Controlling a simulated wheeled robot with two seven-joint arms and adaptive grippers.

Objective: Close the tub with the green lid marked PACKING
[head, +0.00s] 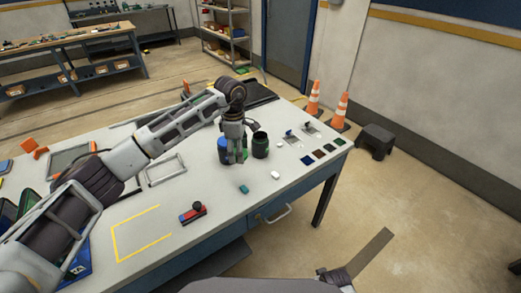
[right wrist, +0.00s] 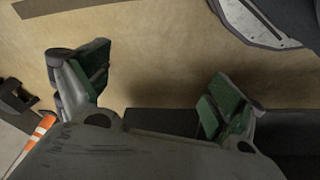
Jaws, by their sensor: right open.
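A dark green tub (head: 260,146) stands upright on the white table, with a dark top; I cannot tell whether it is open. A blue tub (head: 222,148) stands just left of it, partly hidden by my left gripper (head: 236,158). That gripper points down in front of the blue tub and left of the green one; whether it touches or holds either is unclear. No PACKING marking is readable, and I cannot identify the green lid. My right gripper (head: 337,276) is low, off the table's front; in the right wrist view (right wrist: 155,100) its fingers are spread and empty.
The white table (head: 215,195) also carries a red and blue block (head: 193,212), a teal piece (head: 244,189), a white piece (head: 275,175) and a row of dark squares (head: 319,154). Orange cones (head: 340,110) and a dark stool (head: 376,140) stand beyond its right end.

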